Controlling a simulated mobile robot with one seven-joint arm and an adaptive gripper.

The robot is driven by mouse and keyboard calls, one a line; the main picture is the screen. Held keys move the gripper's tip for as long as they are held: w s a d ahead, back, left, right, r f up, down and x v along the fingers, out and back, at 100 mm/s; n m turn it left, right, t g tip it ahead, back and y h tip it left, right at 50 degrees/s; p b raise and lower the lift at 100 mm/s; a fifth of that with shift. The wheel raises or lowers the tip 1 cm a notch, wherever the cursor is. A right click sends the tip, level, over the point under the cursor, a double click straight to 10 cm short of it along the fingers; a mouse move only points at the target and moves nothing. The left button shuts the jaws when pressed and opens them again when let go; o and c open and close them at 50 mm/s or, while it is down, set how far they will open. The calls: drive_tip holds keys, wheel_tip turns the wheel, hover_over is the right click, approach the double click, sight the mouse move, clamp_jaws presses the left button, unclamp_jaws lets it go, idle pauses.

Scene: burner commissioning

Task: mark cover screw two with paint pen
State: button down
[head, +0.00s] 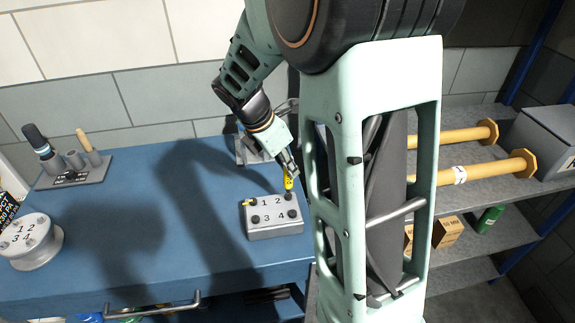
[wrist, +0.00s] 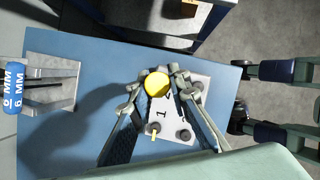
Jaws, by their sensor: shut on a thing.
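The grey cover (head: 273,231) lies on the blue bench, with dark screws beside the numbers 1 to 4. It also shows below my gripper in the wrist view (wrist: 172,117). My gripper (head: 287,173) is shut on the yellow paint pen (head: 289,184), which points down. The pen's lower end is at screw two (head: 290,197), at the cover's back right corner; whether it touches cannot be told. In the wrist view the pen's round yellow end (wrist: 157,84) sits between the fingers and hides part of the cover. A small yellow mark (head: 249,203) shows at screw one.
A holder with tools (head: 72,172) stands at the bench's back left. A round numbered flange (head: 30,240) stands at the front left. A blue-handled 6 MM tool (wrist: 14,90) lies in a grey holder. Shelves with yellow-ended tubes (head: 490,165) are at right.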

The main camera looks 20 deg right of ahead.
drive_tip(key=shift+f, duration=0.35)
drive_tip(key=shift+r, duration=0.15)
idle(0.6)
drive_tip(key=shift+r+p, duration=1.1)
drive_tip(key=shift+p, duration=0.05)
wheel_tip(320, 180, up, 4)
drive_tip(key=p, duration=0.4)
